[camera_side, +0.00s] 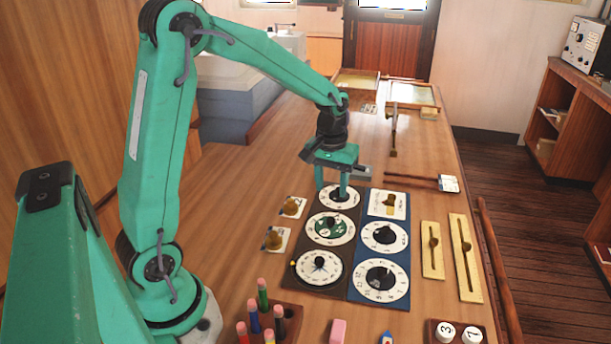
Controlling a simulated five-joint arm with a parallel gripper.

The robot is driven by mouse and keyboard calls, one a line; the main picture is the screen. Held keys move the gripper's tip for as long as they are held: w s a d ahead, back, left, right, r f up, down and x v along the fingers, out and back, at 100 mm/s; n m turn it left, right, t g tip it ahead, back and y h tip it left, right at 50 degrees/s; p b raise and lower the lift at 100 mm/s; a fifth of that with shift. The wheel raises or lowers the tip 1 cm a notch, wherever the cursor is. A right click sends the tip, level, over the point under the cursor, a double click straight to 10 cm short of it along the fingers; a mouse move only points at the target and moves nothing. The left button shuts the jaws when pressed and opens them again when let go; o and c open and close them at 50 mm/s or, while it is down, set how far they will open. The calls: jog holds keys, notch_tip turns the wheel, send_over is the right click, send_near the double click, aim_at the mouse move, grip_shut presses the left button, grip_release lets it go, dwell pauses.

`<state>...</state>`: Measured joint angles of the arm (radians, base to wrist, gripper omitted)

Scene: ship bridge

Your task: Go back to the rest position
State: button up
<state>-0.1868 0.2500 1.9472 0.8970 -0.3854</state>
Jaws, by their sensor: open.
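My gripper (332,190) points down over the far-left dial (334,205) of a panel of dials on the wooden table. Its fingers are open, and I see nothing between them. The fingertips are close above or at this dial and hide part of its upper side; I cannot tell whether they touch it. My green arm reaches over the table from the left front.
The panel holds several white dials, such as the near-right one (380,280). Brass sliders (465,258) lie to its right. A pencil block (287,325), a pink eraser (338,330) and a numbered-knob tray (455,333) stand in front. Wooden trays (411,94) lie farther back.

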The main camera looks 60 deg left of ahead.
jog(key=s+d+r+m+t, duration=0.2)
jog(key=s+d+r+m, duration=0.1)
jog(key=s, duration=0.6)
jog(key=s+d+r+m+t, duration=0.3)
jog(key=s+d+r, duration=0.1)
jog(key=s+r, duration=0.4)
jog(key=shift+s+d+r+m, duration=0.15)
jog(key=shift+s+d+m, duration=0.2)
jog(key=shift+s, duration=0.3)
